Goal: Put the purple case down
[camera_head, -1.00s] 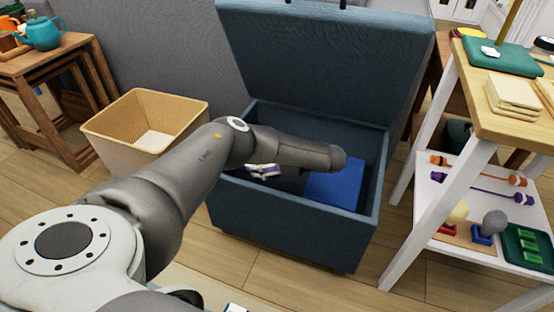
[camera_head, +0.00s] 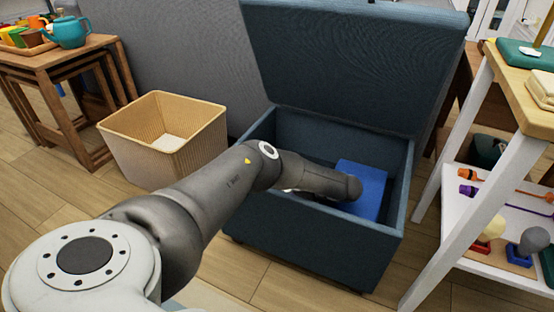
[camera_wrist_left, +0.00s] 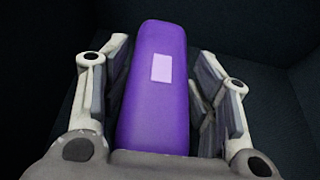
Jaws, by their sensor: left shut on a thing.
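The purple case (camera_wrist_left: 160,100), a long rounded case with a pale lilac label, lies between the two fingers of my left gripper (camera_wrist_left: 160,85) in the left wrist view. The gripper is shut on it. Dark surfaces surround the case there. In the head view my left arm reaches into the open blue-grey storage box (camera_head: 315,240). I cannot tell whether the case touches the box floor. My right gripper is not in view.
A flat blue thing (camera_head: 365,182) lies in the box on the right. The box lid (camera_head: 350,65) stands open. A tan woven basket (camera_head: 165,150) is to the left, nested wooden tables (camera_head: 70,75) are beyond it, and a white-legged shelf (camera_head: 450,190) is on the right.

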